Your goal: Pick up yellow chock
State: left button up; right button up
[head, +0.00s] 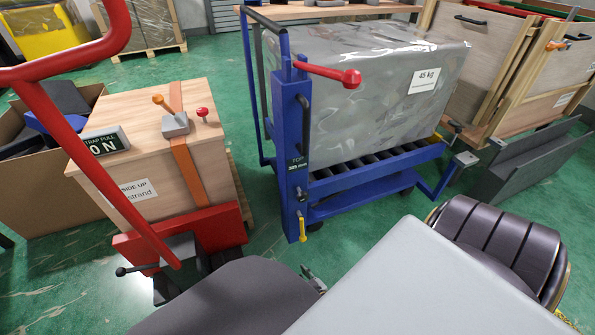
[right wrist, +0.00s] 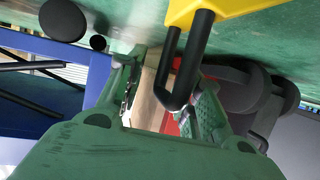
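The yellow chock (right wrist: 228,12) shows at the top edge of the right wrist view, cut off by the frame, against green floor. Its black loop handle (right wrist: 182,75) extends down the picture between the two green fingers of my right gripper (right wrist: 166,88). In the head view only a small part of my right gripper (head: 313,279) shows, in front of the blue cart. I cannot make out the chock in the head view. My left gripper is not in view.
The blue cart (head: 370,172) with a wrapped grey load (head: 375,85) stands close beyond my right gripper. A red pallet jack (head: 185,235) carries a wooden crate (head: 150,185) at left. Open green floor (head: 60,270) shows at lower left.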

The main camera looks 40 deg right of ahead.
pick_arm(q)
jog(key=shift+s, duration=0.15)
pick_arm(e)
jog(key=shift+c, duration=0.3)
jog(key=shift+c, duration=1.1)
grip_shut()
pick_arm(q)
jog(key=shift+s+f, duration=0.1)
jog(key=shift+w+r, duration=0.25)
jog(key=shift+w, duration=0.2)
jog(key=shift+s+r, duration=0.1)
pick_arm(e)
jog(key=shift+r, duration=0.3)
